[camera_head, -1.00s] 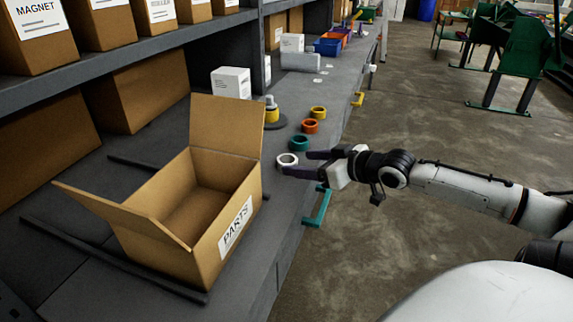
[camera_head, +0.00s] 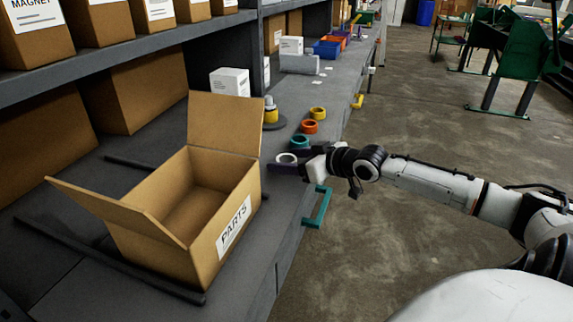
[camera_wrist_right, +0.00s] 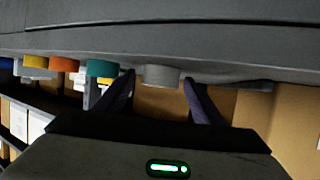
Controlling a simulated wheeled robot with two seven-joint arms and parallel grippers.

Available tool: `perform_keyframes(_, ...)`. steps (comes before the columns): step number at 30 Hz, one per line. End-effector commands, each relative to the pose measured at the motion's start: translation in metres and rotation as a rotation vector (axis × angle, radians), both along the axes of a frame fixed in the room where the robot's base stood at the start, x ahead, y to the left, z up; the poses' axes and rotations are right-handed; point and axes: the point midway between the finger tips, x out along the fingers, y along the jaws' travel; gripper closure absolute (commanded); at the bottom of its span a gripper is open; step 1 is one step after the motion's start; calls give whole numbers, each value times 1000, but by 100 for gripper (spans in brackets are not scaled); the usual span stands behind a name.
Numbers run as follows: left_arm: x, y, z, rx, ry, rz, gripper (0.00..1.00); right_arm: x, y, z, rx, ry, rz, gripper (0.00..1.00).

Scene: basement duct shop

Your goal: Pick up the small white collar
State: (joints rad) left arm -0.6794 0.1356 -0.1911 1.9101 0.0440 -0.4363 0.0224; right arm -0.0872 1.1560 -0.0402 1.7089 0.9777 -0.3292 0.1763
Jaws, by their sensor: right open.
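The small white collar (camera_head: 286,158) lies on the grey bench beside the open cardboard box. My right gripper (camera_head: 285,161) reaches in from the right, low over the bench. Its dark fingers are open and reach to either side of the collar, partly hiding it in the head view. In the right wrist view the collar (camera_wrist_right: 161,76) shows between the two spread fingertips (camera_wrist_right: 159,79), with a gap on each side. Contact is not visible. My left gripper is not in view.
The PARTS box (camera_head: 228,231) stands open and looks empty just left of the collar. Teal (camera_head: 301,142), orange (camera_head: 309,126) and yellow (camera_head: 318,113) rings lie farther back in a row. A teal handle (camera_head: 318,207) juts from the bench front.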

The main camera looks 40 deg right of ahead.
Motion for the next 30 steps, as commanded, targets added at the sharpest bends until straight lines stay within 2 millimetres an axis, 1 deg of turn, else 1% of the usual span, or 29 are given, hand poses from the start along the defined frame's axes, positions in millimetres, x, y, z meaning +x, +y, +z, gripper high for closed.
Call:
perform_keyframes(6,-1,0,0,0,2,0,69,0,0,-1,1,1,0,38)
perform_keyframes(7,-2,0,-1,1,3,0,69,0,0,-1,1,1,0,39)
perform_keyframes(11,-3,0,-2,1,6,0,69,0,0,-1,1,1,0,61)
perform_keyframes(12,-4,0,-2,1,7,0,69,0,0,-1,1,1,0,68)
perform_keyframes(14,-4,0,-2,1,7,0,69,0,0,-1,1,1,0,78)
perform_keyframes(15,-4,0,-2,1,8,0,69,0,0,-1,1,1,0,81)
perform_keyframes(23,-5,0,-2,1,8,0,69,0,0,3,0,0,0,82)
perform_keyframes(26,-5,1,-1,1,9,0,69,0,0,14,-1,0,1,82)
perform_keyframes(30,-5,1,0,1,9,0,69,0,0,42,-4,0,2,82)
